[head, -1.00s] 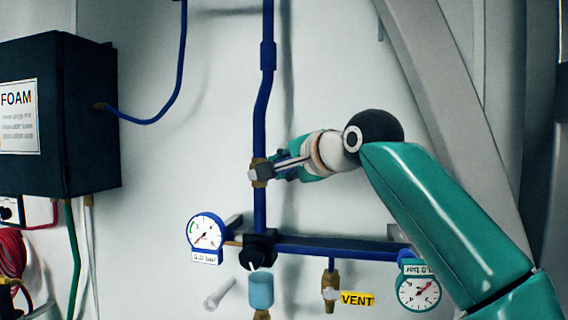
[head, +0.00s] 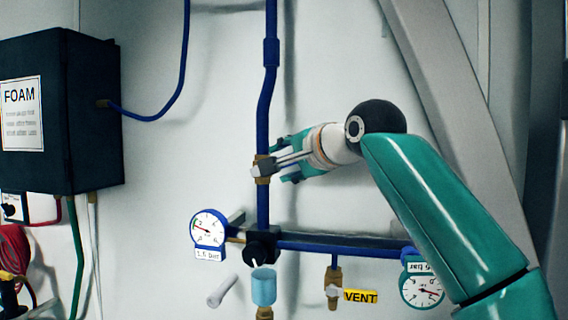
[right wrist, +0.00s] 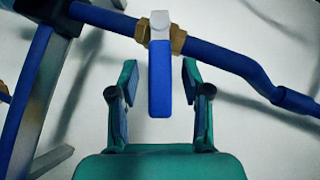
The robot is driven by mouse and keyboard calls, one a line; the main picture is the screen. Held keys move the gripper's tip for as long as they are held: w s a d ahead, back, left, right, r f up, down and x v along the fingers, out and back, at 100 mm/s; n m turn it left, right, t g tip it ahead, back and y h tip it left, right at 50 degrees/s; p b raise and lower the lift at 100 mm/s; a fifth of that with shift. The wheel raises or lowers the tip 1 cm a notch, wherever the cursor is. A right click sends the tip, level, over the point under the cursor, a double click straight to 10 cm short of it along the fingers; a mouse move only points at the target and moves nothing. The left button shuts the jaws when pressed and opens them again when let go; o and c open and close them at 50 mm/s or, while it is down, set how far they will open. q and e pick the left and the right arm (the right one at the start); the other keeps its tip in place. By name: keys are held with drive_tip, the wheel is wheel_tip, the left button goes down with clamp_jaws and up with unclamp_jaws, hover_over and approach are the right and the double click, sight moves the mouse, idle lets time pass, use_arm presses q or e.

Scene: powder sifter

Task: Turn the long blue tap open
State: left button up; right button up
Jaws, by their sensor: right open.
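The long blue tap (right wrist: 160,80) has a flat blue lever on a pale hub and a brass valve body (right wrist: 176,40). It sits on the upright blue pipe (head: 263,105) in the head view, and its lever points right, across the pipe. My right gripper (right wrist: 157,78) is open, with one finger on each side of the lever. Gaps show between the lever and both fingers in the right wrist view. In the head view my right gripper (head: 277,163) comes from the right and partly hides the lever. My left gripper is not in view.
A gauge (head: 208,229) marked about 1.5 bar and a black fitting (head: 261,246) stand below the tap. A light-blue cup (head: 264,287), a VENT valve (head: 333,290) and a second gauge (head: 422,290) are lower.

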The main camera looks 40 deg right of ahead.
drive_tip(key=v, duration=1.1)
drive_tip(key=shift+s, duration=0.45)
